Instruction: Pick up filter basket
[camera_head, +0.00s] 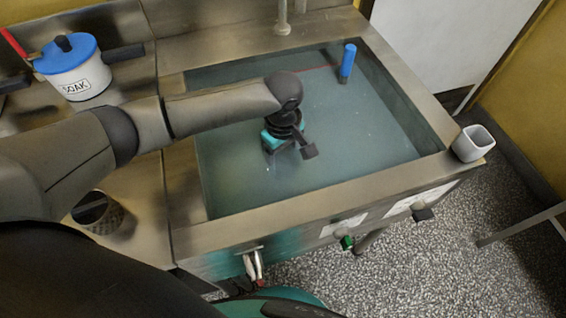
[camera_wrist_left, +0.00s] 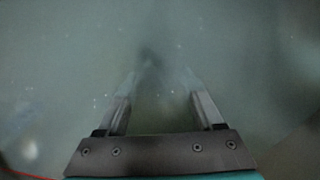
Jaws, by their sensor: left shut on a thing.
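My left gripper (camera_head: 281,143) points down into the cloudy water of the sink basin (camera_head: 345,145). In the left wrist view its two fingers (camera_wrist_left: 158,88) stand apart, with murky water around them. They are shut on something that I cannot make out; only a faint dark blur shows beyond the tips. I cannot identify the filter basket in the water. A dark, round, mesh-like container (camera_head: 97,212) stands on the counter left of the basin, partly beside my arm; I cannot tell if it is the filter basket. My right gripper is not in view.
A blue-handled tool (camera_head: 347,62) stands at the basin's far right. A grey-white cup (camera_head: 473,143) sits on the right front corner. A blue-lidded SOAK pot (camera_head: 75,72) stands back left. A tap (camera_head: 283,18) is behind the basin. The rim (camera_head: 330,190) surrounds the water.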

